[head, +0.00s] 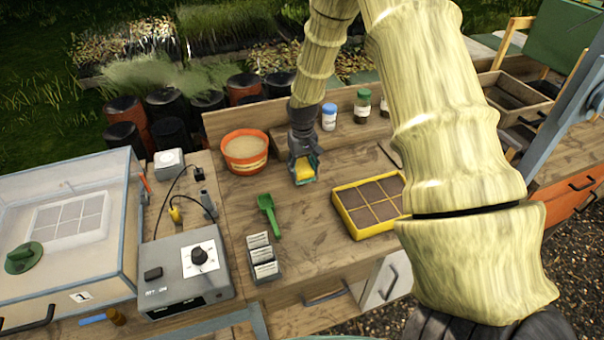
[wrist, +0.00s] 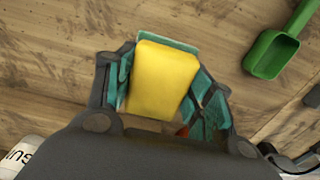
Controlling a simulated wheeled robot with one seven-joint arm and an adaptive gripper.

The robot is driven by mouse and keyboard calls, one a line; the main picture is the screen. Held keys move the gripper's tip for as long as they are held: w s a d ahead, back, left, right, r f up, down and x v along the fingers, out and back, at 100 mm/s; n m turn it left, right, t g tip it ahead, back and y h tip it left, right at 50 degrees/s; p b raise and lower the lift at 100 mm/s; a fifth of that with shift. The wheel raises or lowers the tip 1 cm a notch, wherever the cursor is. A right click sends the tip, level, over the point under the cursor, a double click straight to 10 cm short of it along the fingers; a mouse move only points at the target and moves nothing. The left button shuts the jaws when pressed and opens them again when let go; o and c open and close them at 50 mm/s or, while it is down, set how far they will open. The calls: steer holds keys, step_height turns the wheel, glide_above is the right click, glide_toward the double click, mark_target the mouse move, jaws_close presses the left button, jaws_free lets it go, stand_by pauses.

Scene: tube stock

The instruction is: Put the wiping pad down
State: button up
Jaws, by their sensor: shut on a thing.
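The wiping pad (head: 304,169) is yellow with a teal edge. My gripper (head: 303,171) is shut on it over the wooden workbench, between the orange tub and the yellow-framed tray. In the wrist view the pad (wrist: 160,80) sits between the two teal-lined fingers of my gripper (wrist: 168,95), its yellow face towards the camera. Bench wood (wrist: 50,60) shows beyond it. I cannot tell whether the pad touches the bench.
A green scoop (head: 268,213) lies in front of the gripper. An orange tub (head: 245,152) stands to the left, a yellow sectioned tray (head: 370,203) to the right. A label holder (head: 262,258) and a grey control box (head: 188,268) stand nearer. Bare bench lies between scoop and tray.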

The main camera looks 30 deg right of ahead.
mark_target(302, 167)
steer(key=shift+f+p, duration=0.85)
steer(key=shift+f, duration=0.85)
steer(key=shift+a, duration=0.1)
steer(key=o, duration=1.1)
steer(key=shift+f, duration=0.1)
steer(key=shift+c, duration=0.2)
steer(key=shift+r+b, duration=2.1)
steer(key=shift+r, duration=4.05)
